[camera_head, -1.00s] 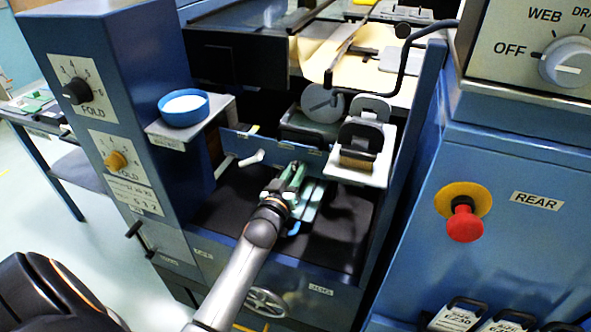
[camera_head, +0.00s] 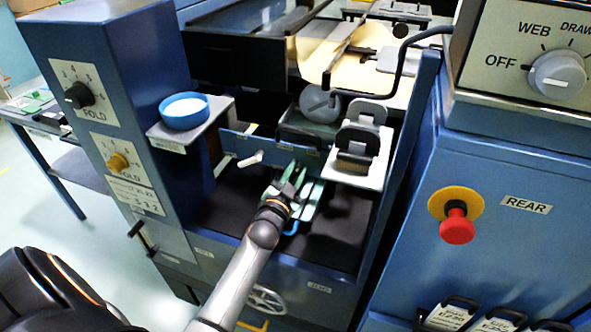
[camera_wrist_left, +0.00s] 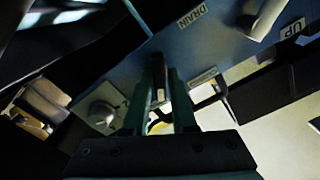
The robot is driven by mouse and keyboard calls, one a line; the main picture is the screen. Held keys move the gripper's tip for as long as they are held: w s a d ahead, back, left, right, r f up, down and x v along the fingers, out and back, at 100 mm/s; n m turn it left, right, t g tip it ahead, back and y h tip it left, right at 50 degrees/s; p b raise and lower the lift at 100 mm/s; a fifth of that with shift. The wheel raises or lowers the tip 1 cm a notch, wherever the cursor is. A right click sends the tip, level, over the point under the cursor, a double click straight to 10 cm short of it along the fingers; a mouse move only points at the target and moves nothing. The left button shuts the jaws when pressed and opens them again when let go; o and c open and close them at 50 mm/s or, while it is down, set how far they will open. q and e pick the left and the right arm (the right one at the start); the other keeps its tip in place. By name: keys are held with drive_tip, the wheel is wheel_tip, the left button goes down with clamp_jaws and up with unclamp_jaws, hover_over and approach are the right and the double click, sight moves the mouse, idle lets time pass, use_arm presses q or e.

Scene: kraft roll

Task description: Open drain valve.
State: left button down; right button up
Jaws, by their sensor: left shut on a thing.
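My left gripper (camera_head: 296,172) reaches in over the dark deck to a low blue panel (camera_head: 268,150) between the machine's side walls. In the left wrist view the green fingers (camera_wrist_left: 158,88) are closed around a narrow dark handle (camera_wrist_left: 158,68) at the edge of the blue panel. A pale lever (camera_head: 250,158) also shows left of the gripper in the head view. My right gripper is out of view.
A blue dish (camera_head: 184,111) stands on a small shelf at left. A white bracket (camera_head: 357,172) with black holders is close right of the gripper. A grey round part (camera_head: 320,103) is behind it. A red stop button (camera_head: 457,226) is on the right cabinet.

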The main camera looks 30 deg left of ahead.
use_arm(q)
drive_tip(key=shift+w+d+m, duration=0.1)
drive_tip(key=shift+m, duration=1.6)
drive_tip(key=c, duration=0.8)
unclamp_jaws()
drive_tip(key=shift+s+f, duration=0.1)
drive_tip(key=shift+s, duration=0.1)
